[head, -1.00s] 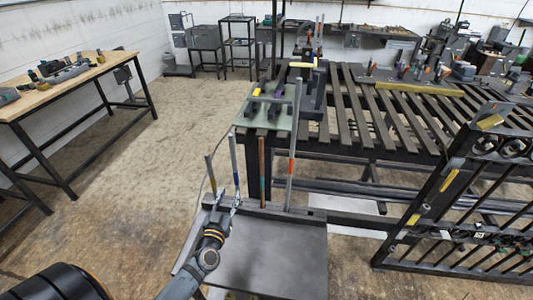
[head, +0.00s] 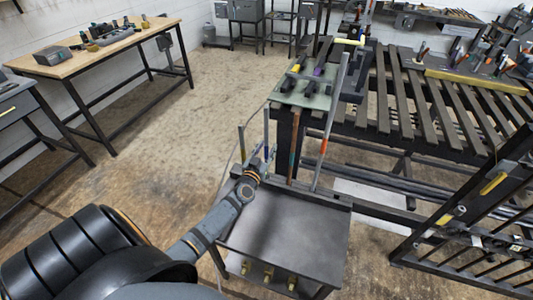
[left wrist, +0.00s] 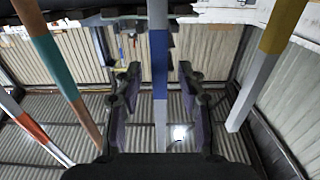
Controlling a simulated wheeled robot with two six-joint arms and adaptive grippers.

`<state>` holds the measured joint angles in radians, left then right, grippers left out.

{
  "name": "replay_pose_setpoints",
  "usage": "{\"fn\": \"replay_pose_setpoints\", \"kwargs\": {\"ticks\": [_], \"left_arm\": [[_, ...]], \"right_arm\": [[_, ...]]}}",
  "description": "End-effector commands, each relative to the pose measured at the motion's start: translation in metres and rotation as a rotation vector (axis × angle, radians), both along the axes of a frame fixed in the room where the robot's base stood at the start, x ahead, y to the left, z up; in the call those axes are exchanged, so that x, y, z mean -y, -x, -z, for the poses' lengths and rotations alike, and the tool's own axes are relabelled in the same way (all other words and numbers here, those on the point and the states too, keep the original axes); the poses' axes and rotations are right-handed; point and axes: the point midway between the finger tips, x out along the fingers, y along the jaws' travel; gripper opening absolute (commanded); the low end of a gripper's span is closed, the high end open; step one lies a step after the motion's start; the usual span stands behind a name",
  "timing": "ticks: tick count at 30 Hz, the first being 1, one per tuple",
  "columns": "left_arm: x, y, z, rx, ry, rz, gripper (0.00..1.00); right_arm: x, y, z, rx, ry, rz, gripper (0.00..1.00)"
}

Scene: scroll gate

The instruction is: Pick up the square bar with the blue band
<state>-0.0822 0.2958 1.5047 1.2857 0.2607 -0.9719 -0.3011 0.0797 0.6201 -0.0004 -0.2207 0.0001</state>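The square bar with the blue band (left wrist: 159,65) is pale grey and runs up the middle of the left wrist view. My left gripper (left wrist: 157,95) has one finger on each side of it, with a visible gap on both sides. The gripper is open and apparently not touching the bar. In the head view the bar (head: 266,124) stands upright at the back of a small grey cart, and my left gripper (head: 263,160) is at its lower part. The gripper partly hides the bar's foot there. My right gripper is not in view.
Close by stand a yellow-banded bar (head: 241,141), a brown bar with a teal band (head: 295,143) and a grey bar with an orange band (head: 326,125). The grey cart top (head: 290,230) is bare. A slatted table (head: 440,105) stands behind right, a dark gate (head: 490,215) at right.

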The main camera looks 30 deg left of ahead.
Motion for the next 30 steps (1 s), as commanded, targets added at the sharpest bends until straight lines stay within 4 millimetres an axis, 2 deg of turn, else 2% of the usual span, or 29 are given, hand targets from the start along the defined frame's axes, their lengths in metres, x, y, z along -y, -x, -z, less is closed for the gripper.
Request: {"fn": "replay_pose_setpoints", "kwargs": {"ticks": [8,17,30], "left_arm": [[-0.0009,-0.0045,0.0001,-0.001,0.0,0.001,0.4],[-0.0008,-0.0043,0.0,-0.001,0.0,0.001,0.0],[-0.0008,-0.0049,-0.0021,0.003,-0.001,0.0,0.0]], "right_arm": [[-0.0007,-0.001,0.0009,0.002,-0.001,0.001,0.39],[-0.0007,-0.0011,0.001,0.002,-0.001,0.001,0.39],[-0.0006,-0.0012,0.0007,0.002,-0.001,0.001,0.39]]}}
